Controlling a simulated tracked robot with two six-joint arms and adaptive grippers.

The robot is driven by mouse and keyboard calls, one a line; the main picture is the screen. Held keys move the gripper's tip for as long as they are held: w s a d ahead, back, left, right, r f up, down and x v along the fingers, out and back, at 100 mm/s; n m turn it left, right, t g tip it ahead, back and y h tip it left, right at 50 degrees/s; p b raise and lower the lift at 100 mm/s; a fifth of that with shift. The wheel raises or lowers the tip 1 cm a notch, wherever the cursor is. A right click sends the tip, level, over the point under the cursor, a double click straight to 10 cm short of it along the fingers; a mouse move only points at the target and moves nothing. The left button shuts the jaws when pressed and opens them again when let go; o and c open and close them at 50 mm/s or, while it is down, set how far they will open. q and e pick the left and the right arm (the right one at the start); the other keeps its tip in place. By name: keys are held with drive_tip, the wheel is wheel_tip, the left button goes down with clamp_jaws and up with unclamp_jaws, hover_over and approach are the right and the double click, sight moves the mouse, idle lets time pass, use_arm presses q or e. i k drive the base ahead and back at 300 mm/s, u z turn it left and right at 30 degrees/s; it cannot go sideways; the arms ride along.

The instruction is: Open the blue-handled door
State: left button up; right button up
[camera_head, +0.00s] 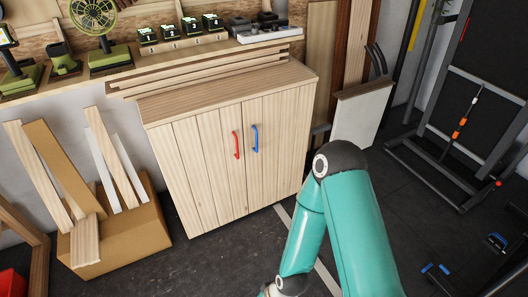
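A light wooden cabinet (187,150) stands against the wall with two doors that look closed. The right door (281,150) bears a blue vertical handle (254,139) near its inner edge. The left door (208,175) bears a red handle (236,145) just to the left of the blue one. A teal arm of mine, apparently the right, rises from the bottom edge in front of and to the right of the cabinet. It bends at a dark elbow and leads down to the bottom edge, clear of the handle. Neither gripper shows.
A cardboard box (118,240) with wooden boards stands left of the cabinet. Green tools and chargers (180,30) line the shelf above. A white panel (358,122) leans at the cabinet's right, and a black metal rack (455,140) stands farther right. The dark floor before the cabinet is clear.

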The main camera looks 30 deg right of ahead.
sight(276, 126)
drive_tip(key=k, duration=0.9)
drive_tip(key=z, duration=0.4)
drive_tip(key=i, duration=0.7)
drive_tip(key=z, duration=0.55)
drive_tip(key=i, duration=1.45)
drive_tip(key=u, duration=0.9)
